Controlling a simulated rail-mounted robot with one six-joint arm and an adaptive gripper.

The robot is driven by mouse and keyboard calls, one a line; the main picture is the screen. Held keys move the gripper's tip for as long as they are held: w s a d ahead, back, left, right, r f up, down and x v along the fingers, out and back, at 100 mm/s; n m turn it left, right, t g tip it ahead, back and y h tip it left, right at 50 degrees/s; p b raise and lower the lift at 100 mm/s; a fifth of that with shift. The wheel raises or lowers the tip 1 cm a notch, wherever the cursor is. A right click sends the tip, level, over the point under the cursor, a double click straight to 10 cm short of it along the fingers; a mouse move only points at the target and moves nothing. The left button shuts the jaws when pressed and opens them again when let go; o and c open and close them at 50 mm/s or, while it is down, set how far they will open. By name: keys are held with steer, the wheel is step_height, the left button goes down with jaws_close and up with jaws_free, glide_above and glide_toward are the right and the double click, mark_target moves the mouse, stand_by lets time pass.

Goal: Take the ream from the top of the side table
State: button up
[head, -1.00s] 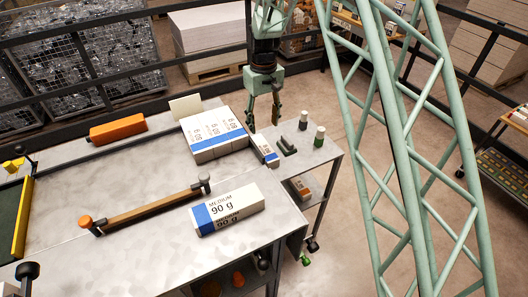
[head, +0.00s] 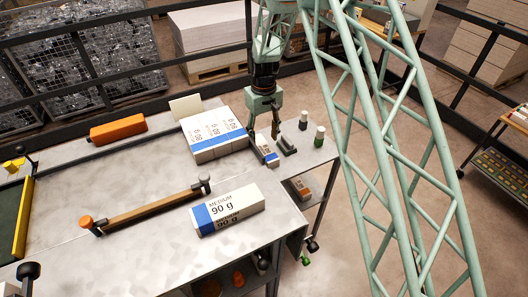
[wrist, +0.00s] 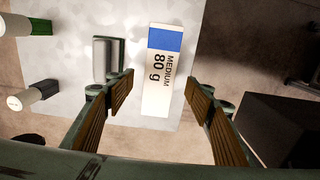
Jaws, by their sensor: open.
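A white ream with a blue band (head: 270,157), marked MEDIUM 80 g in the wrist view (wrist: 160,72), lies on the grey side table top (head: 308,154). My gripper (head: 262,136) points down over the far part of this ream. In the wrist view my gripper (wrist: 160,92) is open and empty, with one finger to each side of the ream's line. The ream appears below the fingertips, and I see no contact. Part of the ream is hidden by the gripper in the head view.
A block of 80 g reams (head: 214,136) is close on the left. A 90 g ream (head: 228,209) lies on the nearer table.

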mark_target(264, 147)
steer(key=shift+f, duration=0.3)
steer(key=shift+s+f+p, duration=0.1)
steer(key=shift+f+p, duration=0.2)
steer(key=shift+f, duration=2.3)
steer(key=shift+c, duration=0.9)
steer(key=c, duration=0.9)
steer(key=shift+c, duration=0.2)
steer(key=shift+r, duration=0.25)
